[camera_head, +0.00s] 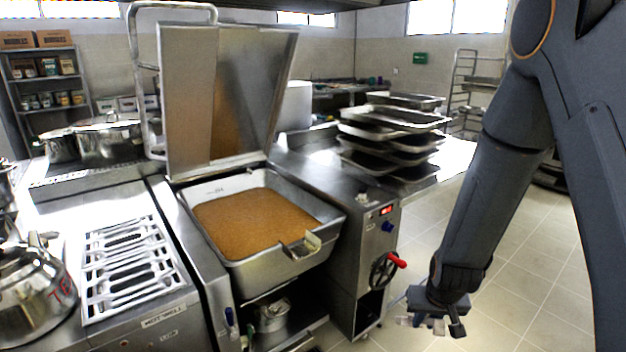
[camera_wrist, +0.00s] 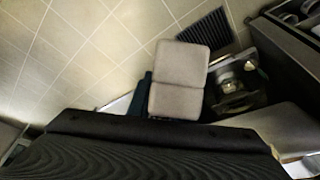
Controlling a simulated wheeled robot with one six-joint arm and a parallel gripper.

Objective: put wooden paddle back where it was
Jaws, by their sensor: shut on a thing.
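My gripper (camera_head: 437,312) hangs low over the tiled floor, to the right of the braising pan's control cabinet. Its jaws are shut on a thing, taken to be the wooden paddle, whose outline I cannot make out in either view. In the wrist view a dark ribbed part fills the bottom, and two pale grey blocks (camera_wrist: 178,78) meet end to end near the middle. I cannot tell what those blocks are. No paddle shows plainly on the counters or in the pan.
The tilting braising pan (camera_head: 330,217) stands open and holds brown food. Its cabinet carries a red-handled wheel (camera_head: 385,268). Stacked metal trays (camera_head: 392,140) stand behind it. A kettle (camera_head: 35,285) and a white slotted rack (camera_head: 130,265) are at left. The tiled floor (camera_head: 510,290) at right is clear.

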